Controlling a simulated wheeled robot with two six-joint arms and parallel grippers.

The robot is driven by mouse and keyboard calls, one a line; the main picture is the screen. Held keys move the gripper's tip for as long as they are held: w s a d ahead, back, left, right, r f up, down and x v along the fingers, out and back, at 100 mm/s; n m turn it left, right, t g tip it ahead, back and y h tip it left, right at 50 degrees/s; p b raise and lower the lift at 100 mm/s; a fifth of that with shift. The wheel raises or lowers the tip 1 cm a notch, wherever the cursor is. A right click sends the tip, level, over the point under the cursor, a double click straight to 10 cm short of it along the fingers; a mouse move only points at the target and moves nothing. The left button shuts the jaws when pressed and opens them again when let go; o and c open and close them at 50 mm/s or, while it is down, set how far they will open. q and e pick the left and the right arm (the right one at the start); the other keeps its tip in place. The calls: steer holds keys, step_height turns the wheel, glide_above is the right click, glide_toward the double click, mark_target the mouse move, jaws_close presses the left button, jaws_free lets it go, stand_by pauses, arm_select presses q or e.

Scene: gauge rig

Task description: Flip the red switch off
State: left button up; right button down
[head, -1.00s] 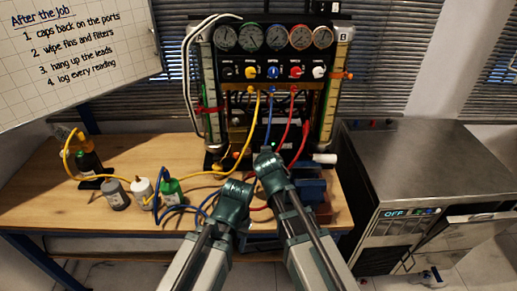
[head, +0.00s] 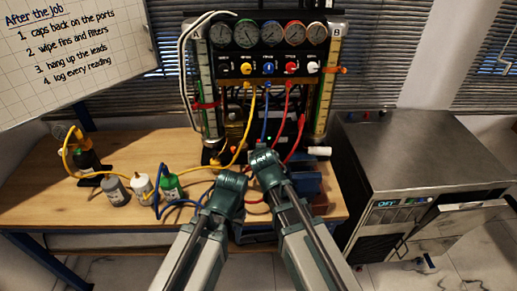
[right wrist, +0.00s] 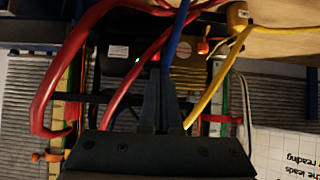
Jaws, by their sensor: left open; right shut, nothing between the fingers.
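The gauge rig (head: 224,62) stands at the back of the wooden bench.
Red hoses (right wrist: 62,70) and a yellow hose (right wrist: 212,85) hang around the right gripper. Several bottles (head: 117,191) with tubing stand at left on the bench (head: 60,205). A metal cabinet (head: 420,150) stands at right. The bench's front left is clear.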

steer(key=b+x, duration=0.8)
steer(key=x, duration=0.6)
steer(key=shift+w+f+t+b, duration=0.3)
steer(key=shift+t+b, duration=0.2)
steer(key=shift+b, duration=0.6)
steer(key=shift+r, duration=0.1)
